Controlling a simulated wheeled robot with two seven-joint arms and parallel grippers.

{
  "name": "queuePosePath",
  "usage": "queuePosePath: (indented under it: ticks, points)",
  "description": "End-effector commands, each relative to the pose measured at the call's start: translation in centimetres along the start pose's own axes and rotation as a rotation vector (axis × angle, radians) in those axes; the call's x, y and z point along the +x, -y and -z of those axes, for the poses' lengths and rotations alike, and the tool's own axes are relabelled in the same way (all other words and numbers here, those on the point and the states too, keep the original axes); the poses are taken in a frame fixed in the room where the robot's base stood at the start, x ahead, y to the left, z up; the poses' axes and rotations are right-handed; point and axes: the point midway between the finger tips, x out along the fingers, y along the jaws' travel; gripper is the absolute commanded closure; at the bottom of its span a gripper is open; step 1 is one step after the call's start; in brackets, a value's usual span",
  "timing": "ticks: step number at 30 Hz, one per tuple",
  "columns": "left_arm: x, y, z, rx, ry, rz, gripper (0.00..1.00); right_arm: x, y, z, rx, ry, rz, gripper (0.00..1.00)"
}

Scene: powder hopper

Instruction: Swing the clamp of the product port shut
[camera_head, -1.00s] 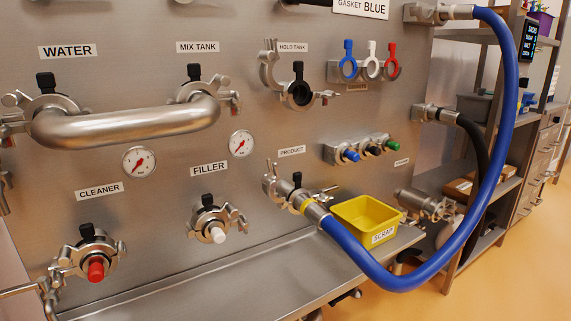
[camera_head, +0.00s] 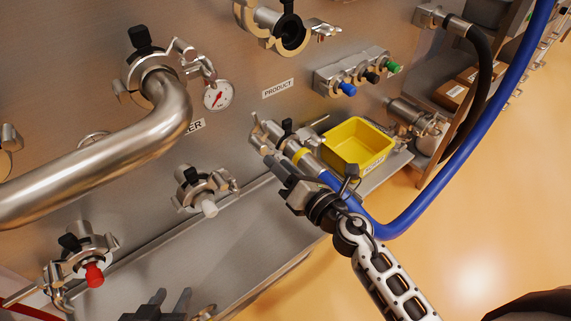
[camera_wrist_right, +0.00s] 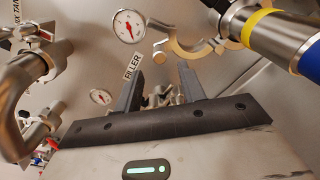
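The product port (camera_head: 287,132), below the PRODUCT label (camera_head: 278,88), has a steel hose end with a yellow band (camera_head: 300,156) against it. Its clamp (camera_head: 262,132) is swung open, with one half out to the left and the other side reaching right. In the right wrist view the clamp (camera_wrist_right: 192,46) shows as an open curved jaw beside the yellow-banded hose end (camera_wrist_right: 262,22). My right gripper (camera_head: 272,166) is just below and left of the hose end. Its fingers (camera_wrist_right: 160,80) are apart and empty. My left gripper (camera_head: 168,303) is open and empty at the bottom edge.
The blue hose (camera_head: 470,170) loops from the port to the upper right. A yellow scrap bin (camera_head: 356,146) stands on the ledge just right of the port. The filler port (camera_head: 203,190) and a large steel pipe (camera_head: 110,155) lie to the left.

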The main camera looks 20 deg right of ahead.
Motion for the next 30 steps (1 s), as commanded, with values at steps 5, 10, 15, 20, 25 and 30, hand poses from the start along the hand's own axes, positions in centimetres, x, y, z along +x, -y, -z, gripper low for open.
queuePosePath:
  ticks: [5,10,15,20,25,30]
  points:
    - [-0.1,0.0,0.1,0.003,0.001,0.001,0.64,2.8,-0.1,-0.1,0.001,0.002,-0.002,0.60]
    - [-0.1,0.0,0.1,0.003,0.001,0.001,0.64,5.2,-0.1,-0.1,0.001,0.001,-0.002,0.60]
    - [0.0,0.0,0.0,0.002,0.001,0.001,0.64,6.9,-0.1,-0.1,0.002,0.001,-0.001,0.60]
    - [0.0,0.0,0.0,0.001,0.001,0.001,0.64,7.7,-0.1,-0.1,0.002,0.001,-0.002,0.60]
    - [0.0,0.0,0.0,0.001,0.001,0.000,0.64,8.0,-0.3,-0.1,0.002,0.002,-0.005,0.60]
    - [0.0,0.0,0.0,0.001,0.000,0.000,0.64,8.0,-0.4,0.0,0.003,0.001,-0.007,0.76]
